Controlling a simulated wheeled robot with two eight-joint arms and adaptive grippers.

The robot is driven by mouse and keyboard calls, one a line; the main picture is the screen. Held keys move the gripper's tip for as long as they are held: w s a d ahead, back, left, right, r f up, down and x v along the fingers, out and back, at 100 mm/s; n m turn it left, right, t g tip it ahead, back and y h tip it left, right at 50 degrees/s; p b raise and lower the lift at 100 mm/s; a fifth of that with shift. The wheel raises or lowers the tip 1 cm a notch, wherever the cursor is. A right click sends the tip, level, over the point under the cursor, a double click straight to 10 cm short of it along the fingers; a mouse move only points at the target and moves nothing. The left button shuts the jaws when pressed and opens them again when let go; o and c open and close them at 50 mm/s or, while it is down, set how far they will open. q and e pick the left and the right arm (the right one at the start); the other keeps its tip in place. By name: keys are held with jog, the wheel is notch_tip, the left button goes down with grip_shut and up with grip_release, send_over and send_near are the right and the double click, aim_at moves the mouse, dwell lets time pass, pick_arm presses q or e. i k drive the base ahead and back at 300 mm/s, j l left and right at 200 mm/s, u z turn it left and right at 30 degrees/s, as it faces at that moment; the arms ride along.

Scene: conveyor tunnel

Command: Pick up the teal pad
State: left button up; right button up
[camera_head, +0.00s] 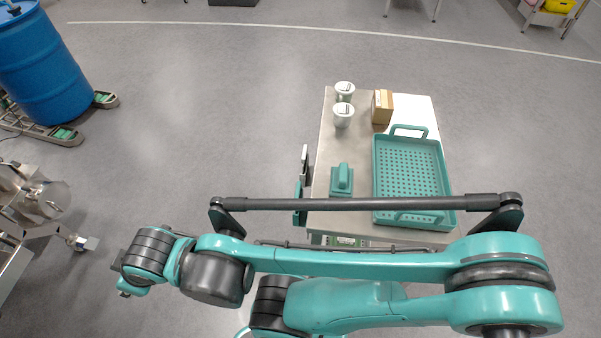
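The teal pad (341,180) lies on the near left part of a small light-topped table (325,140). It has a flat base and a raised, rounded grip on top. It is just left of a teal perforated tray (447,170). My teal and black arm stretches across the front of the view, between the camera and the table's near edge. No gripper fingers can be made out, so neither gripper is clearly in view. Nothing is seen touching the pad.
Two whitish cups (343,117) and a brown box (382,107) stand at the table's back. Dark upright parts (304,163) show beside its left edge. A blue barrel (42,70) is far left, with metal equipment (40,200) below. The floor between is clear.

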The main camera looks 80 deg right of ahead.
aim_at(342, 177)
jog(key=z, duration=3.2)
